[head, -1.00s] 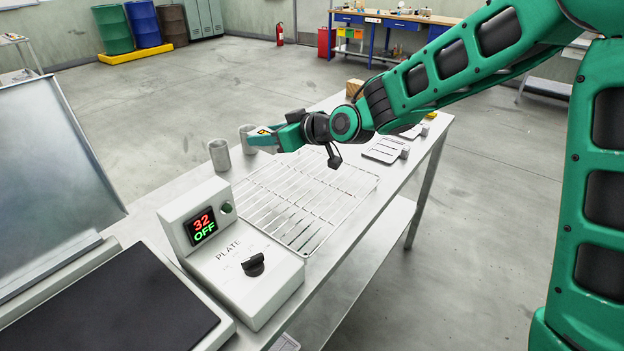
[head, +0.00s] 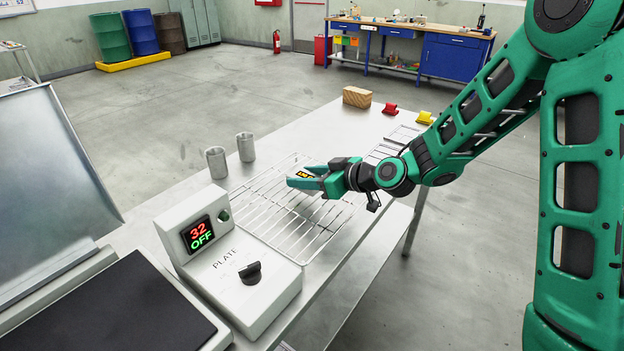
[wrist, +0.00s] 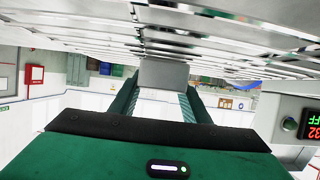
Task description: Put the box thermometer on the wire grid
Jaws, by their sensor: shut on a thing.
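The wire grid (head: 262,221) lies on the bench behind the plate control box. My gripper (head: 300,178) is low over the grid's far part and is shut on a small box with a dark and orange display, which looks like the box thermometer (head: 303,175). In the wrist view, which looks upside down, the box thermometer shows as a plain grey face (wrist: 163,73) between my two green fingers. The wire grid's bars (wrist: 225,27) run across the top of that view, close to the box. I cannot tell whether the box touches the bars.
Two metal cups (head: 216,162) (head: 246,147) stand left of the grid. The control box (head: 235,265) reads 32 OFF, beside a black plate (head: 110,310). A wooden block (head: 357,97), a red item (head: 390,109) and a yellow item (head: 424,118) sit at the far end.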

